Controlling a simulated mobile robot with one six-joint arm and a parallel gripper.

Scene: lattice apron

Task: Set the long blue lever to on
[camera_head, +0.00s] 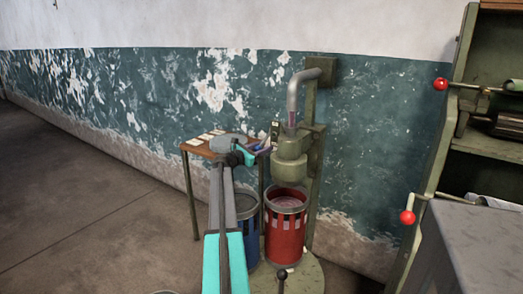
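My teal arm reaches up from the bottom of the head view toward a green machine (291,160). My gripper (250,153) is at the arm's far end, in front of a small table and just left of the machine's head. It is small, and its fingers are not clear. A thin blue-purple piece (263,151) shows just right of my gripper, close to it. It may be the long blue lever, but I cannot tell its setting or whether my gripper touches it.
A red drum (286,232) stands under the machine head, with a blue drum (250,230) partly behind my arm. A small table (199,149) stands behind. A green cabinet with red-knobbed handles (440,84) and a grey box (480,245) are at right. The floor at left is clear.

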